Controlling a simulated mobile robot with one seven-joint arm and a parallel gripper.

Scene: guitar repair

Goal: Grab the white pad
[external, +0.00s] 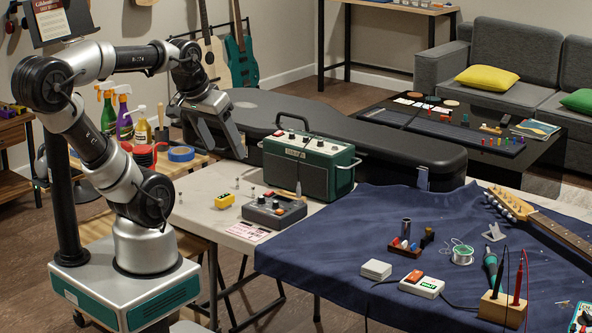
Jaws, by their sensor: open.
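A small, plain white block (376,269), which looks like the white pad, lies flat on the dark blue cloth (335,235) near its front left part. Just right of it lies a white box (422,285) with a red-orange part and a green label. My gripper (224,150) is raised at the left, pointing down, with its fingers apart and nothing visible between them. It is up and left of the green amplifier, well away from the white block. The white block is fully in view.
A wooden stand (502,310) with tools, a solder spool (462,255) and a guitar neck (560,234) are right of the block. A black guitar case (390,143) lies behind.

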